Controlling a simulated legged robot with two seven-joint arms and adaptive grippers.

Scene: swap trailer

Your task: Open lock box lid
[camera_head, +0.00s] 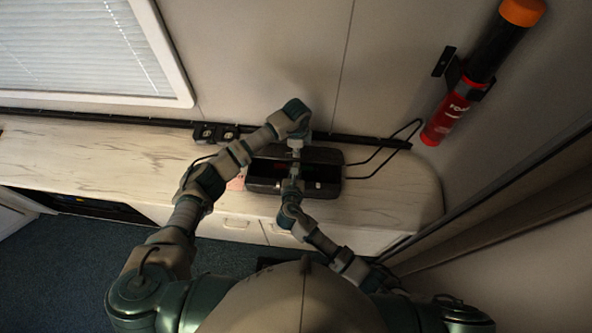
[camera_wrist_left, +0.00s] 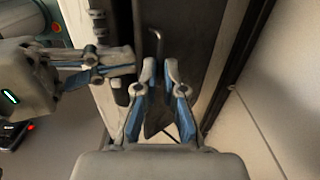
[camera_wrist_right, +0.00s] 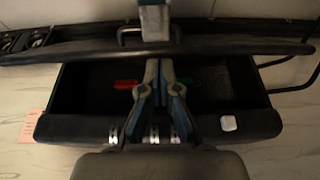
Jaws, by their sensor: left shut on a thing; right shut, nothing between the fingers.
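The dark lock box (camera_head: 262,187) sits on the counter with its lid (camera_wrist_right: 240,48) raised at the back. Metal clasps (camera_wrist_right: 112,136) are on the box front.
A pink paper (camera_wrist_right: 30,125) lies left of the box. Black cables (camera_head: 375,160) run at its right, and dark devices (camera_head: 210,132) stand at the back left. A red extinguisher (camera_head: 450,110) hangs on the wall. The counter's left part (camera_head: 100,165) is clear.

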